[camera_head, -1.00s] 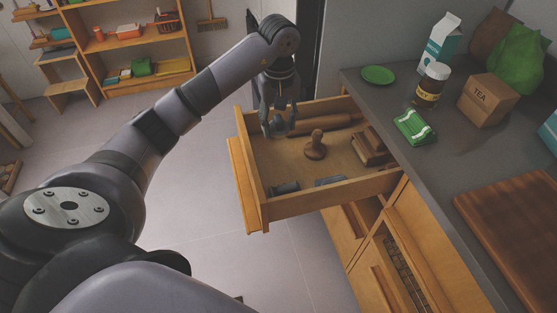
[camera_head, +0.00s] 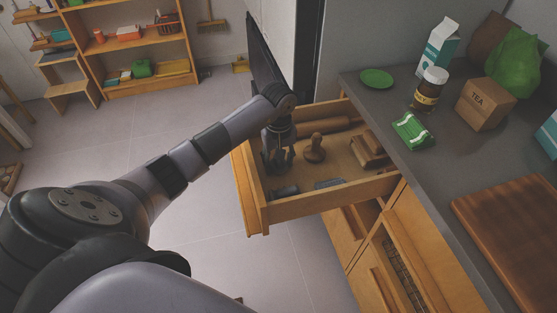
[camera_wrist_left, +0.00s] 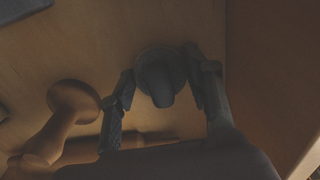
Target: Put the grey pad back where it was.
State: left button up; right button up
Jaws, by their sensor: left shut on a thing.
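My left gripper (camera_head: 277,165) is down inside the open drawer (camera_head: 330,203), near its left side. In the left wrist view its two fingers (camera_wrist_left: 160,88) are shut on a dark grey round piece with a short stub, which I take to be the grey pad (camera_wrist_left: 160,70). In the head view the fingers mostly hide this piece. It is over the drawer's wooden floor, close to a side wall; I cannot tell if it touches the floor. My right gripper is not in view.
The drawer also holds a wooden stamp-shaped tool (camera_head: 315,149), a rolling pin (camera_head: 335,124), wooden blocks (camera_head: 368,152), a dark cylinder (camera_head: 284,191) and a flat grey-blue item (camera_head: 329,183). The counter (camera_head: 400,168) stands to the right, with a jar (camera_head: 430,90) and a tea box (camera_head: 485,103).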

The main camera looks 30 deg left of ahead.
pick_arm(q)
jog(key=shift+f, duration=0.1)
jog(key=o, duration=1.1)
jog(key=shift+c, duration=0.2)
jog(key=shift+o, duration=0.2)
jog(key=shift+r, duration=0.3)
notch_tip(320, 180, up, 12)
jog(key=b, duration=0.1)
jog(key=shift+f, duration=0.15)
